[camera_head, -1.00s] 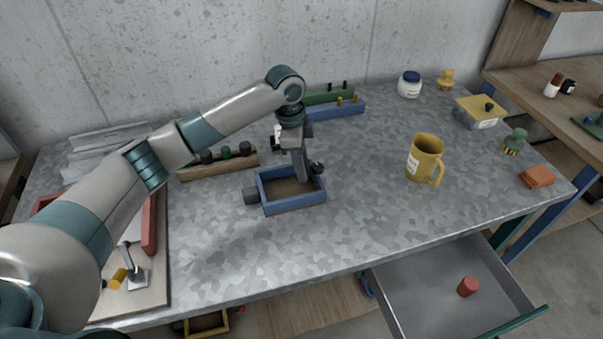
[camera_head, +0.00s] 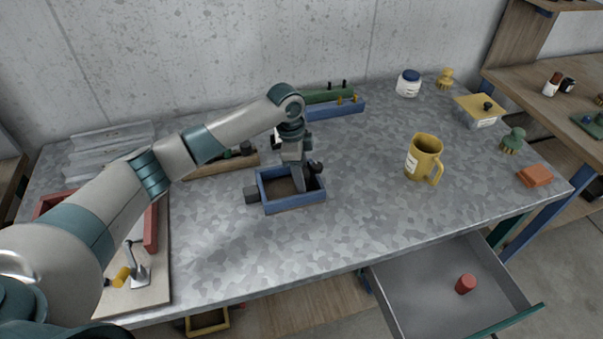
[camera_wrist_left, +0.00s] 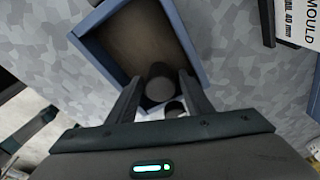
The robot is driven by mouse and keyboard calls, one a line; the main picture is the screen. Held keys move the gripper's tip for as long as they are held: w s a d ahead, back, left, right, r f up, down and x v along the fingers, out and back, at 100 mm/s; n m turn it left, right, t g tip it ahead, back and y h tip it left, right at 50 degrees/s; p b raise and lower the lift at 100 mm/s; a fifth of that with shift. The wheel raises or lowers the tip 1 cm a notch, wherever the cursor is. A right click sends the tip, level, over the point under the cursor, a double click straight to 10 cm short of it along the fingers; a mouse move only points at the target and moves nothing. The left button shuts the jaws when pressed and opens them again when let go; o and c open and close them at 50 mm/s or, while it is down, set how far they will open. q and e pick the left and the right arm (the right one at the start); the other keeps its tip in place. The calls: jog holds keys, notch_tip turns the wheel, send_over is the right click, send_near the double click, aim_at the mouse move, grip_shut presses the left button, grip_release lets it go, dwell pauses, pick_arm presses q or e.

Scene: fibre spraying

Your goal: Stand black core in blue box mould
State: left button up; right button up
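The blue box mould (camera_head: 295,203) sits on the metal-topped table, open side up, with a brown floor. My left gripper (camera_head: 299,188) points down into it, near its back right side. In the left wrist view, a dark cylinder that looks like the black core (camera_wrist_left: 159,84) is between the fingers of my left gripper (camera_wrist_left: 160,76), against the floor of the mould (camera_wrist_left: 95,58). The fingers lie close on either side of it; whether they touch it is unclear. Whether its lower end rests on the mould floor is hidden. My right gripper is out of view.
A wooden rack (camera_head: 215,166) with knobbed pieces stands behind left, partly hidden by my arm. A yellow mug (camera_head: 424,158) stands to the right. A drawer (camera_head: 430,290) is open at the front. The table between mould and mug is clear.

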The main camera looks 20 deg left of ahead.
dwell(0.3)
pick_arm(q)
jog(key=shift+r, duration=0.15)
jog(key=shift+a+r, duration=0.1)
jog(key=shift+r, duration=0.5)
notch_tip(320, 180, up, 11)
jog(key=a+b, duration=0.1)
jog(key=b, duration=0.2)
jog(key=shift+s+a, duration=0.15)
jog(key=shift+a, duration=0.1)
jog(key=shift+f, duration=0.1)
